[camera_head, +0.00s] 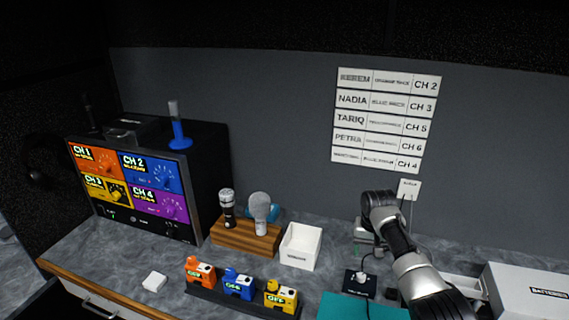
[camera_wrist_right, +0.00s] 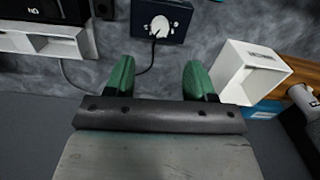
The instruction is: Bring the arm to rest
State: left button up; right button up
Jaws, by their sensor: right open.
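My right arm enters from the lower right in the head view, and its gripper (camera_head: 366,238) hangs over the back of the counter. In the right wrist view the two green fingertips (camera_wrist_right: 158,78) are apart with nothing between them. A dark box with a white round top and a cable (camera_wrist_right: 160,22) lies on the counter beyond the fingers; it also shows in the head view (camera_head: 360,283), below the gripper. My left gripper is in neither view.
A white open bin (camera_head: 300,246) stands left of the gripper, beside a wooden block (camera_head: 245,238) holding microphones. Orange, blue and yellow packs (camera_head: 239,284) sit in front. A batteries box (camera_head: 527,292) is at right, a monitor (camera_head: 130,190) at left. The front-left counter is mostly clear.

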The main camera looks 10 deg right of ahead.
jog(key=s+a+f+n, duration=0.1)
jog(key=s+a+f, duration=0.2)
jog(key=s, duration=0.2)
jog(key=s+a+f+n+t, duration=0.1)
jog(key=s+a+f+n, duration=0.1)
jog(key=s+a+f, duration=0.1)
jog(key=s+a+f+n, duration=0.2)
jog(key=s+a+f, duration=0.1)
jog(key=s, duration=0.5)
jog(key=shift+a+h, duration=0.4)
jog(key=shift+a, duration=0.45)
jog(key=s+a+r+n+t+y, duration=0.1)
jog(key=s+a+r, duration=0.25)
jog(key=s, duration=0.65)
jog(key=s+a+r+n+t, duration=0.25)
jog(key=s+r, duration=0.25)
jog(key=s, duration=0.5)
notch_tip(320, 180, down, 31)
jog(key=g+b, duration=0.2)
jog(key=b, duration=0.3)
jog(key=s+d+f+b, duration=0.1)
jog(key=s+f+b, duration=0.1)
jog(key=s+f, duration=0.6)
jog(key=s+d+f+g+b, duration=0.1)
jog(key=s+f+b, duration=0.1)
jog(key=s+f, duration=0.7)
notch_tip(320, 180, down, 3)
jog(key=shift+d+f, duration=0.2)
jog(key=shift+d, duration=0.05)
